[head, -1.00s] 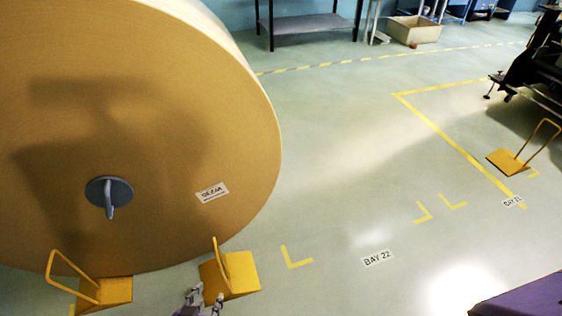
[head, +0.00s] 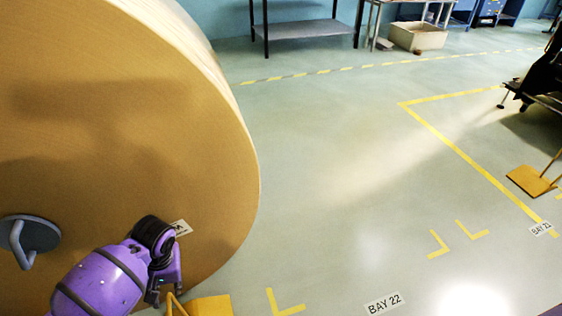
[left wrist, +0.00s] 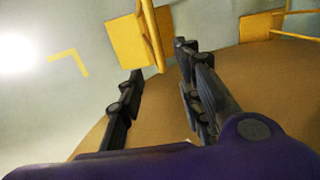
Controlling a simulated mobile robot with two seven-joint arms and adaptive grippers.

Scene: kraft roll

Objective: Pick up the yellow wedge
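A yellow wedge (head: 212,305) with a yellow loop handle lies on the floor by the foot of the big roll; the picture's bottom edge cuts it off. It also shows in the left wrist view (left wrist: 126,42), beyond the fingertips. My left gripper (head: 162,288) is above and beside it, in front of the roll's face. In the left wrist view its black fingers (left wrist: 160,60) are apart, with the handle seen between their tips. I cannot tell whether they touch it. Another yellow wedge (left wrist: 257,26) shows there at upper right. My right gripper is out of view.
The huge kraft roll (head: 110,130) fills the left side, with a grey hub (head: 30,238). A further yellow wedge (head: 529,181) stands at far right near dark equipment (head: 540,85). The floor around the BAY 22 label (head: 384,303) is clear.

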